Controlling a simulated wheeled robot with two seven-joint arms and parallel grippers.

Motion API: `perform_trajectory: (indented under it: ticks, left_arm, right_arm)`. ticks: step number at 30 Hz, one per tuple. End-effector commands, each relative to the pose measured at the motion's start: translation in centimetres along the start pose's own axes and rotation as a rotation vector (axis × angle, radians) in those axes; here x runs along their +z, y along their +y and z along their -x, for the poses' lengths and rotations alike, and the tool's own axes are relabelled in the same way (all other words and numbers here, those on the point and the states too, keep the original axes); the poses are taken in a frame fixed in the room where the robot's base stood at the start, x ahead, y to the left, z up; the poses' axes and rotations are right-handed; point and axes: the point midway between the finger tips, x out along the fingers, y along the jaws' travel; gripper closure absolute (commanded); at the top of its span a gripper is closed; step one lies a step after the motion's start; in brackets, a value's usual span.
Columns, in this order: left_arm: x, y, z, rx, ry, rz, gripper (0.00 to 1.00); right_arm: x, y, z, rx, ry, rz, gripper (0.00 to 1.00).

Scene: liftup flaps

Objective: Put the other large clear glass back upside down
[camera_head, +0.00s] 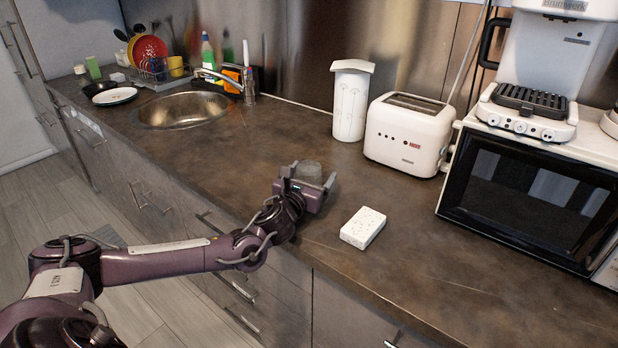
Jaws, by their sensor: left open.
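My right gripper is not in view.
A white speckled box (363,227) lies right of the gripper. Behind stand a white canister (350,100) and a toaster (408,134). A microwave (530,195) with a coffee machine (535,70) is at right. The sink (183,110) is at left.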

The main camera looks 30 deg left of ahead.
Motion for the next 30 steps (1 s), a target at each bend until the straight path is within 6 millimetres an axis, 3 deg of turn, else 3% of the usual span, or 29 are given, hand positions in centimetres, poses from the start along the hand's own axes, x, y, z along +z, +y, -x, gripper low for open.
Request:
perform_trajectory:
  ticks: [8, 20, 30]
  left_arm:
    - [-0.04, -0.05, -0.22, -0.001, 0.0, 0.0, 0.2]
    - [-0.04, -0.03, -0.19, -0.001, 0.0, 0.0, 0.71]
    - [0.54, 0.07, -0.23, 0.0, -0.003, 0.001, 0.71]
  right_arm:
    - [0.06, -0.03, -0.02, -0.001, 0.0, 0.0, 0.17]
    - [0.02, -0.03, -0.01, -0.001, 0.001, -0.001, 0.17]
    - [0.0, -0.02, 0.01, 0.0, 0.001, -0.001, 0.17]
